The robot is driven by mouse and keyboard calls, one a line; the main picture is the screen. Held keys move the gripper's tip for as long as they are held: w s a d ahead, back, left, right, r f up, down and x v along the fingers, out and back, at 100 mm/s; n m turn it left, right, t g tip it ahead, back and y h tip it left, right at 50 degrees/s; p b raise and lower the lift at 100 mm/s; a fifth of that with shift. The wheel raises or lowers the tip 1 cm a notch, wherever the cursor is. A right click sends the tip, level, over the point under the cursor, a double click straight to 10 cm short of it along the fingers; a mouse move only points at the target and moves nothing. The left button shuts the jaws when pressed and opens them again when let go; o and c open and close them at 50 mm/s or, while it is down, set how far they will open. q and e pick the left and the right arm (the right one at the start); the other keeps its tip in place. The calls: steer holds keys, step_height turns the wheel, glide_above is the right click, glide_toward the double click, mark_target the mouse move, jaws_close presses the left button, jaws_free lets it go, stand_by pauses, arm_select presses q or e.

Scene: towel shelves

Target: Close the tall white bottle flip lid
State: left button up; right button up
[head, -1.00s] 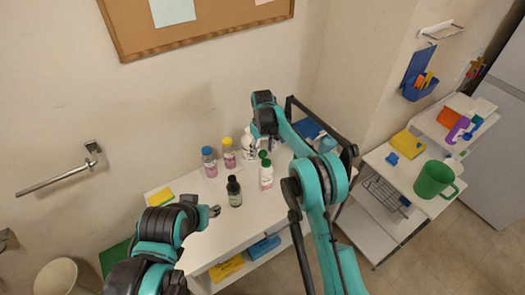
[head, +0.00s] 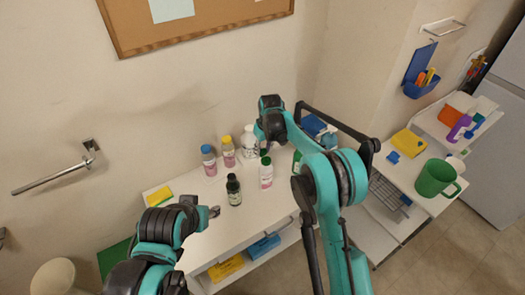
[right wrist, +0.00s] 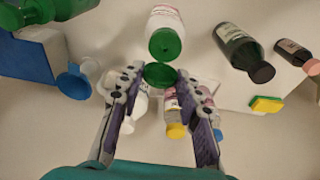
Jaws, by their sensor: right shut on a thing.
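The tall white bottle (head: 266,178) with a green cap stands upright on the white table; it also shows at the top of the right wrist view (right wrist: 165,18). Its round green flip lid (right wrist: 160,75) stands open, tipped away from the cap top (right wrist: 165,45). My right gripper (right wrist: 160,76) has one finger on each side of the lid and is shut on it. In the head view my right gripper (head: 263,133) is just behind the bottle, partly hidden by its wrist. My left gripper (head: 214,212) hangs over the table's front left, away from the bottle; its jaw opening is too small to judge.
A dark bottle (head: 234,192) stands left of the white bottle. Blue-capped (head: 209,163) and yellow-capped (head: 228,153) bottles and a white bottle (head: 248,145) stand behind. A green mug (head: 435,178) stands on the right cart.

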steer(key=t+b, duration=0.1)
steer(key=t+y+b, duration=0.1)
steer(key=s+d+t+y+b, duration=0.1)
steer(key=shift+s+f, duration=0.1)
steer(key=shift+f, duration=0.15)
steer(key=shift+s+t+y+b, duration=0.2)
steer(key=shift+t+y+b, duration=0.4)
steer(key=shift+b, duration=0.2)
steer(key=o, duration=1.2)
steer(key=shift+d+r, duration=0.1)
steer(key=v, duration=1.2)
